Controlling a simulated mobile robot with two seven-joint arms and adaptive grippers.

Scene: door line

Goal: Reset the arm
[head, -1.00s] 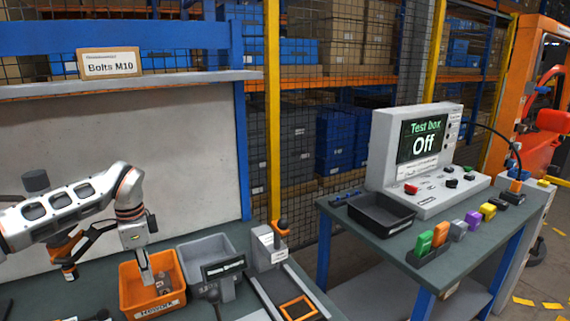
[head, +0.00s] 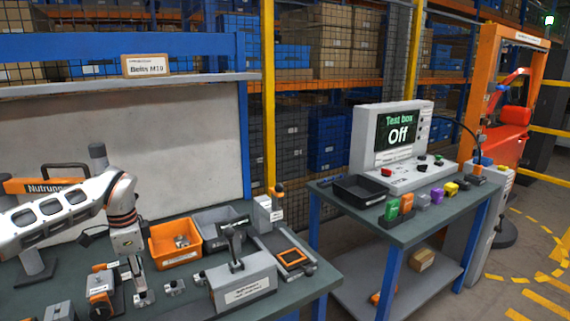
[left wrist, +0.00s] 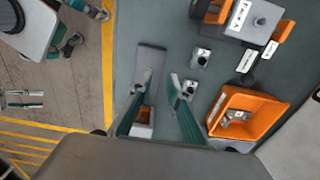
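My left gripper (head: 142,292) points down over the green workbench (head: 200,314), in front of the orange bin (head: 168,257). It is the only gripper in view. In the left wrist view its two fingers (left wrist: 160,82) stand apart with nothing gripped between them. The orange bin shows to their right in that view (left wrist: 222,132) and holds small metal parts (left wrist: 236,117). Small metal pieces (left wrist: 201,56) lie on the bench near the fingers. A flat grey block (left wrist: 151,58) lies beyond the fingertips. My right gripper is out of view.
A grey bin (head: 213,241) and a grey fixture with a lever (head: 243,286) stand right of the orange bin. An orange-and-grey fixture (head: 99,289) is close left of the gripper. A second table (head: 430,220) holds a test box (head: 366,145) reading "Off".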

